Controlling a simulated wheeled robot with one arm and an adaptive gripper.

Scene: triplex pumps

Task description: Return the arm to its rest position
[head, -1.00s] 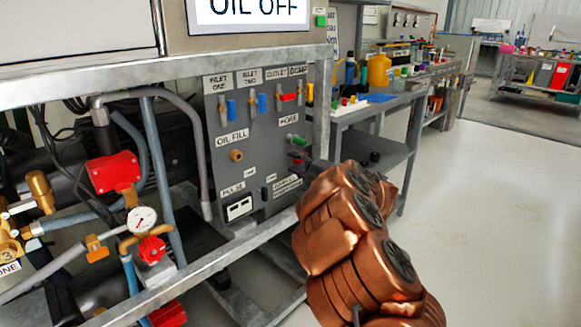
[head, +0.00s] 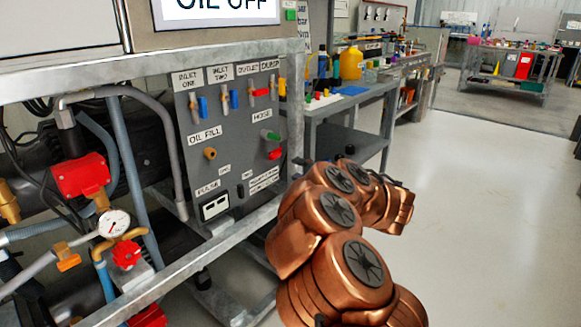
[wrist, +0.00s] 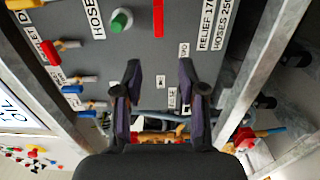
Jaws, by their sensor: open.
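My copper-coloured arm (head: 335,235) reaches up from the bottom of the head view, in front of the right end of the pump frame. My gripper (wrist: 160,82) shows in the wrist view with its two dark fingers apart and nothing between them. It faces the grey control panel (wrist: 140,55), which also shows in the head view (head: 228,130). In the head view the gripper is mostly hidden behind the arm's links. A green knob (wrist: 121,20) and a red handle (wrist: 157,18) on the panel lie beyond the fingertips.
A galvanised frame rail (head: 215,262) runs close left of my arm. A workbench (head: 350,108) with bottles and small parts stands behind it. The pale floor (head: 480,220) on the right is clear. A red valve body (head: 82,177) and gauge (head: 114,223) are at left.

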